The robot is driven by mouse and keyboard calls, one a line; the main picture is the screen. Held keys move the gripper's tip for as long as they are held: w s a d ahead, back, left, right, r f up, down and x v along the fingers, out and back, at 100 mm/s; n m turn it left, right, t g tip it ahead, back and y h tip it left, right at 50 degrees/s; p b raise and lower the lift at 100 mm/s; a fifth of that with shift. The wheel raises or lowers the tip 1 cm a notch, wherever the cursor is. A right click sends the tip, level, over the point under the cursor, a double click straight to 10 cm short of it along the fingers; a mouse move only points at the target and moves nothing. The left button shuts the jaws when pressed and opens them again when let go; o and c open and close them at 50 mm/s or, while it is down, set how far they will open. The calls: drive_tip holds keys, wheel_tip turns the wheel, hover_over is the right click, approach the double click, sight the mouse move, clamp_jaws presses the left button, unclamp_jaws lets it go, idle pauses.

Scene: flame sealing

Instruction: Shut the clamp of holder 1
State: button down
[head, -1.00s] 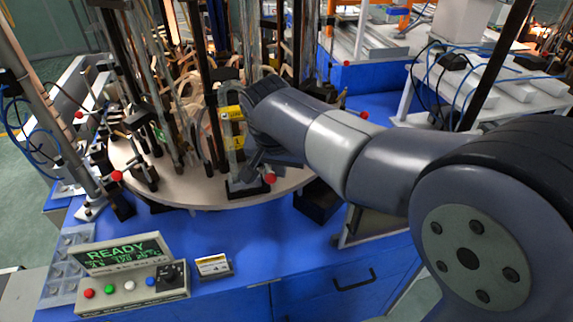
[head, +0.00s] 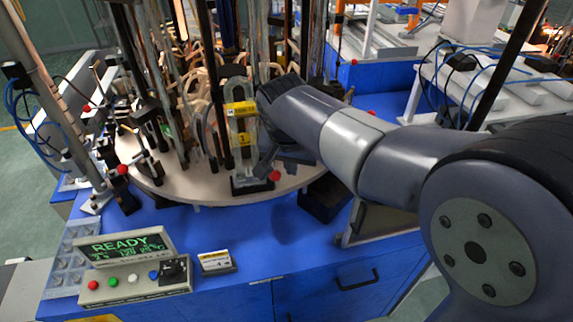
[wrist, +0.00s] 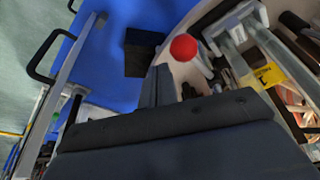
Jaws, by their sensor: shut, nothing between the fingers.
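Holder 1 (head: 242,125) stands upright at the front edge of the round table, with yellow labels, one marked 1. Its clamp lever ends in a red ball knob (head: 275,175) low on its right side. The knob also shows in the wrist view (wrist: 183,47), just beyond my fingers. My gripper (head: 263,164) is shut and empty, pointing down just above and beside the knob. I cannot tell whether it touches the lever. The clamp itself is partly hidden, so its state is unclear.
The round table (head: 180,185) carries several other holders, rods and glass tubes close to the left of my gripper. A control panel (head: 130,265) reading READY and a small sign (head: 216,262) stand at the front left. The blue bench top (head: 265,235) in front is mostly clear.

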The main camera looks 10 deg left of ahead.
wheel_tip(320, 180, up, 9)
drive_tip(key=shift+s+a+r, duration=0.15)
drive_tip(key=shift+s+a, duration=0.05)
drive_tip(key=shift+a, duration=0.2)
idle(0.4)
